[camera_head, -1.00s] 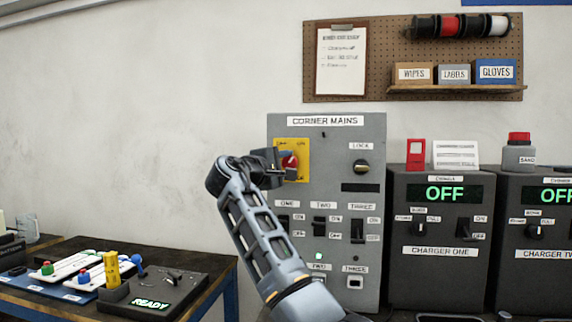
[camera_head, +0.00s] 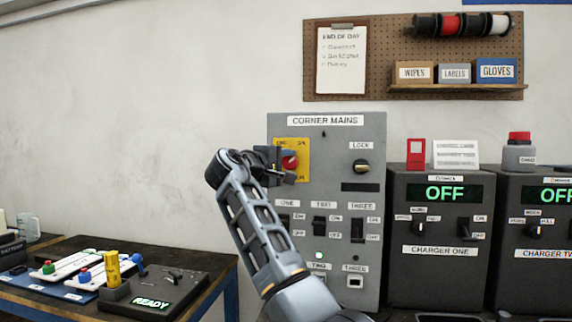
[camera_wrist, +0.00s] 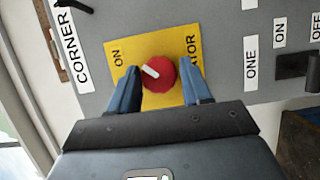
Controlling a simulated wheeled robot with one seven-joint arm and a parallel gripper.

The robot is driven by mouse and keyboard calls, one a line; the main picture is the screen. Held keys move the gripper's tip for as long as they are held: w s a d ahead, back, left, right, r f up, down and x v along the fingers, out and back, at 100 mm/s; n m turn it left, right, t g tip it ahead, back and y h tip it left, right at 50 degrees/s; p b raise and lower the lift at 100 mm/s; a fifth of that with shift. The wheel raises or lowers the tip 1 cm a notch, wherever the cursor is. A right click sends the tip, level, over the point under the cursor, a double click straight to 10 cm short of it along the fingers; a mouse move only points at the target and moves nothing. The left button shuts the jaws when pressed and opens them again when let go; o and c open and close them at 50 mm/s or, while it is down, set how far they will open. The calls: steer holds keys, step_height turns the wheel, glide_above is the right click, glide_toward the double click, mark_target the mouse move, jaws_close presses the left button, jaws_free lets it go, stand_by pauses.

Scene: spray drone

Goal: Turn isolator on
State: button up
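The isolator is a red round knob (camera_head: 290,161) with a white mark, on a yellow plate (camera_head: 304,146) at the upper left of the grey CORNER MAINS panel (camera_head: 330,140). In the wrist view the knob (camera_wrist: 161,76) sits between the two fingers of my gripper (camera_wrist: 161,88). The fingers are apart, with narrow yellow gaps showing beside the knob. The white mark tilts to the upper left there, roughly toward the ON label (camera_wrist: 118,57). The OFF label is hidden in the wrist view. In the head view my gripper (camera_head: 284,165) is at the knob's front.
Below the isolator are switches ONE, TWO (camera_head: 319,226) and THREE (camera_head: 357,229), and a lit green lamp (camera_head: 319,255). A LOCK knob (camera_head: 361,166) is to the right. Charger one (camera_head: 440,250) reads OFF. A workbench (camera_head: 215,265) stands at lower left.

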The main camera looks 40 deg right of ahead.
steer(key=o, duration=0.3)
steer(key=shift+o, duration=0.2)
steer(key=v, duration=0.8)
steer(key=shift+b, duration=0.3)
